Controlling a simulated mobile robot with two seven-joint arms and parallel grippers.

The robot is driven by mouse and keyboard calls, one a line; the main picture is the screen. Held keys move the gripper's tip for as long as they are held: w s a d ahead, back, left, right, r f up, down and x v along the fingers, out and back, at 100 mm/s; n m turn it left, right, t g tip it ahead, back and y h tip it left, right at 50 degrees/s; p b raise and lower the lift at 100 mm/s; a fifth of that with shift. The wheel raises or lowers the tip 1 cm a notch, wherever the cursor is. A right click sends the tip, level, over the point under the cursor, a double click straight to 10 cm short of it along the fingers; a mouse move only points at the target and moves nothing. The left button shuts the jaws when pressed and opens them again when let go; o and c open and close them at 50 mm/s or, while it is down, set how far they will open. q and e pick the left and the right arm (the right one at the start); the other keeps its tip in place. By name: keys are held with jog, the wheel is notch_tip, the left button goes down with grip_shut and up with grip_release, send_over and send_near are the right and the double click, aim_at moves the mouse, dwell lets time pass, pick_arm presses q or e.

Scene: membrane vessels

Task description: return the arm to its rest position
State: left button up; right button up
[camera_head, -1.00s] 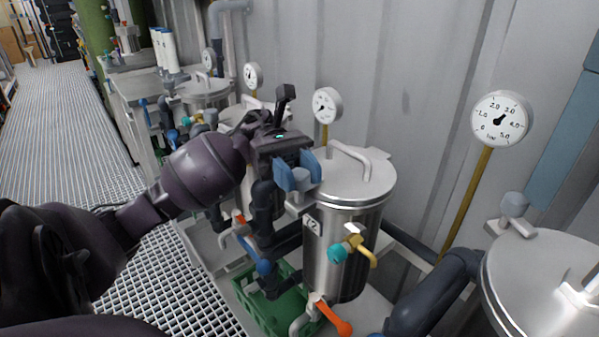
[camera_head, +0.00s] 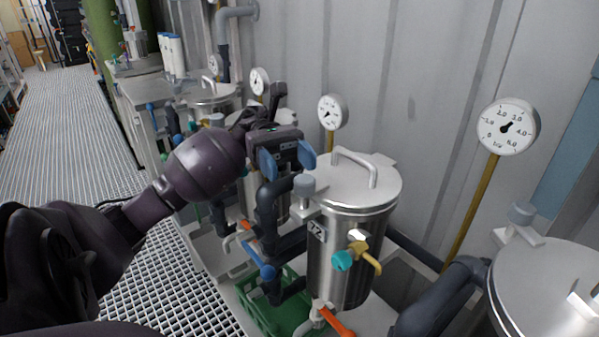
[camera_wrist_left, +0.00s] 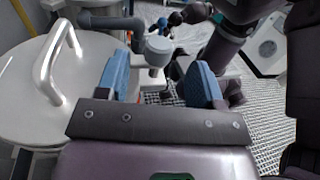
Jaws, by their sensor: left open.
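My left arm comes in from the left in the head view. Its gripper (camera_head: 288,157), with blue finger pads, is open and empty, just left of and above the steel vessel marked 72 (camera_head: 343,240). In the left wrist view the two blue pads of the gripper (camera_wrist_left: 163,82) stand apart, with a grey cap on a pipe (camera_wrist_left: 158,44) showing between and beyond them. The vessel's lid (camera_wrist_left: 60,90) with its light handle is at the left there.
Pressure gauges (camera_head: 333,112) stand along the corrugated wall. Another vessel lid (camera_head: 550,290) is at lower right. Dark pipes, a teal valve knob (camera_head: 342,261), an orange lever (camera_head: 338,322) and a green crate (camera_head: 270,305) are close below. The grated walkway (camera_head: 70,140) on the left is open.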

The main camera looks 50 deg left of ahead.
pick_arm(q)
jog(key=shift+v, duration=1)
